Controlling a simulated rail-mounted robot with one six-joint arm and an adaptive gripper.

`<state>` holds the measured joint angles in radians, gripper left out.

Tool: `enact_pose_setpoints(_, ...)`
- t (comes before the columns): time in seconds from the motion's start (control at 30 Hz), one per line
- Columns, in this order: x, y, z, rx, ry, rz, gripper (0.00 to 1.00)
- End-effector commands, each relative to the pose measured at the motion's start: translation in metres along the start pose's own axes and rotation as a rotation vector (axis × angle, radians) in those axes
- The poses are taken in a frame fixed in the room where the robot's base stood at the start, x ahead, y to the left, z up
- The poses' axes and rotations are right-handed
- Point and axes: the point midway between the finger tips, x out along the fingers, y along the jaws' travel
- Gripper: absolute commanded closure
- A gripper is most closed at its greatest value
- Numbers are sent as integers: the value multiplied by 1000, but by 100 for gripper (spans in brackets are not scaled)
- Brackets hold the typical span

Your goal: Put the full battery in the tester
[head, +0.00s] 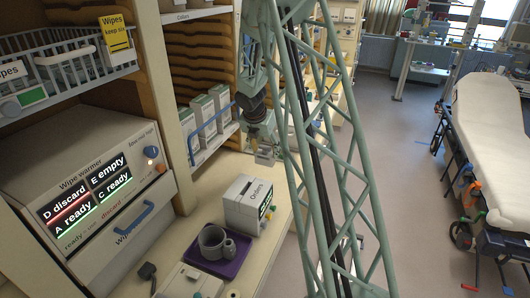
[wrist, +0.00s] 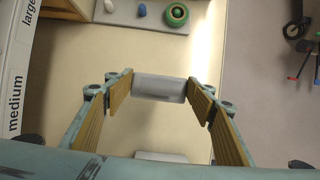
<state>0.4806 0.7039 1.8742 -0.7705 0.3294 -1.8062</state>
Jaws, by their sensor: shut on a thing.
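My gripper (head: 265,155) is over the counter beside the shelf, in the upper middle of the head view. In the wrist view its two fingers (wrist: 160,85) are closed on a pale grey block with rounded edges (wrist: 160,89), which looks like the battery. No charge mark on it can be read. In the head view the block is too small to make out. A grey panel (wrist: 112,14) with a white, a blue and a green round part lies at the top of the wrist view. I cannot tell which thing is the tester.
A wipe warmer (head: 90,180) with lit displays stands at the left. An Orders box (head: 246,208) and a grey mug (head: 213,243) on a purple tray (head: 205,264) stand on the counter (head: 262,252). White boxes (head: 203,115) fill the shelf beside my gripper. A stretcher (head: 487,125) is at the right.

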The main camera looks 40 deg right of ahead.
Motion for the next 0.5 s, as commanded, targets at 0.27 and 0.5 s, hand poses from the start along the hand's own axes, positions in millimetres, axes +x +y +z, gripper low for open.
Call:
enact_pose_setpoints(0.27, 0, 0, 0, 0, -1, 1, 69)
enact_pose_setpoints(0.5, 0, -3, 2, 26, -1, -9, 69)
